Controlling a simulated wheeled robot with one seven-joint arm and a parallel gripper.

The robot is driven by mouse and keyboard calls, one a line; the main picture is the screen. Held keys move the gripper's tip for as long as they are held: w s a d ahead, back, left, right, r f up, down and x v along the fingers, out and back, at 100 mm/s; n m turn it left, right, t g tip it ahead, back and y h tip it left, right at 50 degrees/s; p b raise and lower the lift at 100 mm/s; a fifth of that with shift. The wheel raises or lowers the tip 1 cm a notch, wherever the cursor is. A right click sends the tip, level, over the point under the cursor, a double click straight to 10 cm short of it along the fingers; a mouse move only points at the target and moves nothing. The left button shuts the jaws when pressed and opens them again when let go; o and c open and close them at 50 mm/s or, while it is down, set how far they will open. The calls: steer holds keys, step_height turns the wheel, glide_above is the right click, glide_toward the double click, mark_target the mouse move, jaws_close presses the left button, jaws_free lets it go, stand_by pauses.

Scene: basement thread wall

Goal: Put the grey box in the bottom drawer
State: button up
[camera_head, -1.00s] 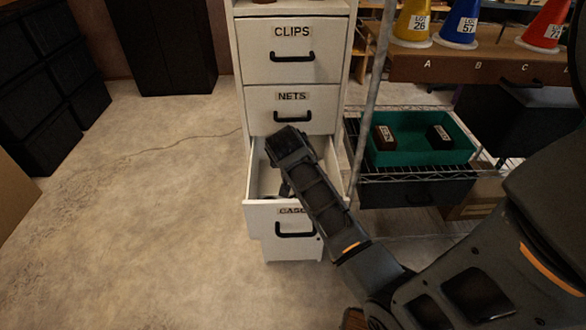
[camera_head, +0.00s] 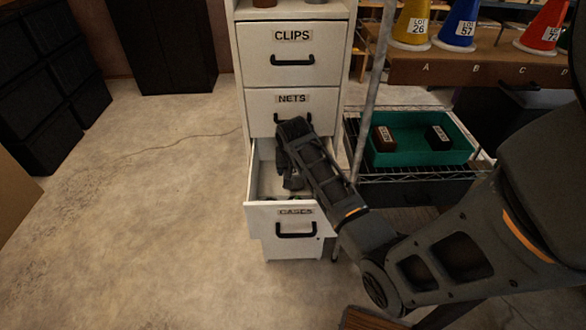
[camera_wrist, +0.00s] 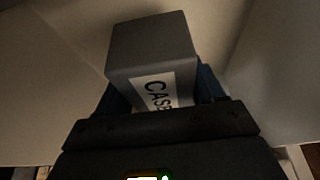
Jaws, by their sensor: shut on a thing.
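The bottom drawer (camera_head: 262,219), labelled CASES, is pulled open from the white cabinet. My gripper (camera_head: 291,181) points down into the drawer opening in the head view. In the wrist view, my gripper (camera_wrist: 160,90) is shut on the grey box (camera_wrist: 150,45), with a blue finger on each side. The box has a white label on which "CAS" can be read. Pale drawer walls surround it in that view. I cannot tell whether the box touches the drawer floor. In the head view the box cannot be made out clearly.
The NETS drawer (camera_head: 313,100) and CLIPS drawer (camera_head: 328,65) above are closed. A wire rack with a green tray (camera_head: 400,157) holding two dark labelled boxes stands close on the right, behind a metal post (camera_head: 372,95). The floor on the left (camera_head: 150,210) is clear.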

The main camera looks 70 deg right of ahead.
steer(key=shift+f, duration=0.4)
steer(key=shift+f, duration=0.2)
steer(key=o, duration=1.3)
steer(key=shift+r, duration=0.3)
steer(key=p+v, duration=0.1)
steer(key=v, duration=1.1)
steer(key=shift+s+r, duration=0.1)
steer(key=shift+r, duration=0.2)
